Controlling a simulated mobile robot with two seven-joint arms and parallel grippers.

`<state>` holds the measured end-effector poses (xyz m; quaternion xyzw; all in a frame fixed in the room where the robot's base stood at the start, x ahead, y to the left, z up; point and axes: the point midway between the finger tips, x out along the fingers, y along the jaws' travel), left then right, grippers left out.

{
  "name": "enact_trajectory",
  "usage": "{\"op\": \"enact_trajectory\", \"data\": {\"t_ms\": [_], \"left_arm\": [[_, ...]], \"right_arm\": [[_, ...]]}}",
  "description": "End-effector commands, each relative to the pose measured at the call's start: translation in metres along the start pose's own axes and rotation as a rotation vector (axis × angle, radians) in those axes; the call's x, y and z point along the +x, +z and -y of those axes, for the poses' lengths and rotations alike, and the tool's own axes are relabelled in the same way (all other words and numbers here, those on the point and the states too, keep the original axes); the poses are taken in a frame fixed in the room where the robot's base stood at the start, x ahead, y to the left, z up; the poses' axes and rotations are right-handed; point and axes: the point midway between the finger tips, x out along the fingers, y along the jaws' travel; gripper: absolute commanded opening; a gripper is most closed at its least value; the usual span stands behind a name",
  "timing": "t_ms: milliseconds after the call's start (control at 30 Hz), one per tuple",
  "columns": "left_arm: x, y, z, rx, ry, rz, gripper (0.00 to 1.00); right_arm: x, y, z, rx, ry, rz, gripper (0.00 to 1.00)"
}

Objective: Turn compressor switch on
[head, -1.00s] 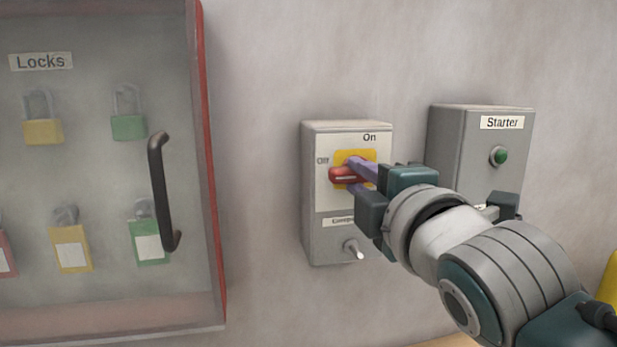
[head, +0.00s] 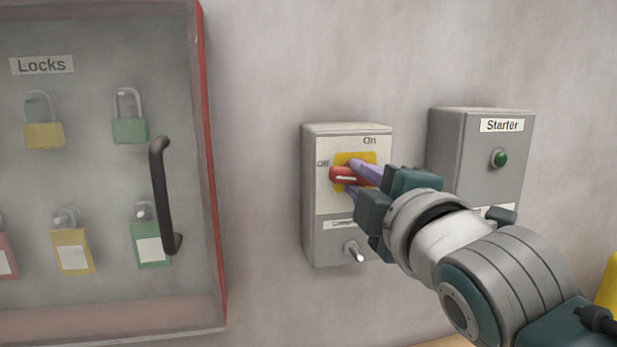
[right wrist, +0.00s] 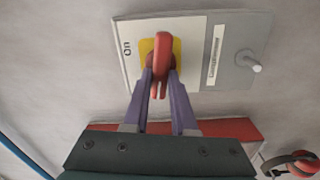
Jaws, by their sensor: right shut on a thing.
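The compressor switch (head: 351,176) is a red rotary handle on a yellow plate, on a grey wall box (head: 322,235). "On" is printed at the upper right of the box face and "Off" at the left. The handle lies roughly level, its white-marked end towards "Off". My right gripper (head: 361,182) comes from the right, with one purple finger above the handle and one below. The right wrist view shows the fingers shut on the red handle (right wrist: 162,50), one on each side. The gripper partly hides the box label. My left gripper is not in view.
A small toggle (head: 355,251) sits low on the same box. A Starter box (head: 450,150) with a green button (head: 499,158) is to the right, partly behind my arm. A locks cabinet (head: 205,150) with a black handle (head: 162,195) stands left. Bare wall separates it from the switch box.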

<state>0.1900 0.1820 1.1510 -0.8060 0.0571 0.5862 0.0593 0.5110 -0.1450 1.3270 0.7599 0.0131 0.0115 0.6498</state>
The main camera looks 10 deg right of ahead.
Motion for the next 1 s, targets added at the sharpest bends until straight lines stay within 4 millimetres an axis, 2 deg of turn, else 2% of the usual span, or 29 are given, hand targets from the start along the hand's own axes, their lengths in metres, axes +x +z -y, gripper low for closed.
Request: {"op": "enact_trajectory", "data": {"t_ms": [1000], "left_arm": [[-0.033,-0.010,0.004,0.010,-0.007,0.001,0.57]], "right_arm": [[0.000,0.005,-0.009,0.952,0.000,0.003,0.00]]}}
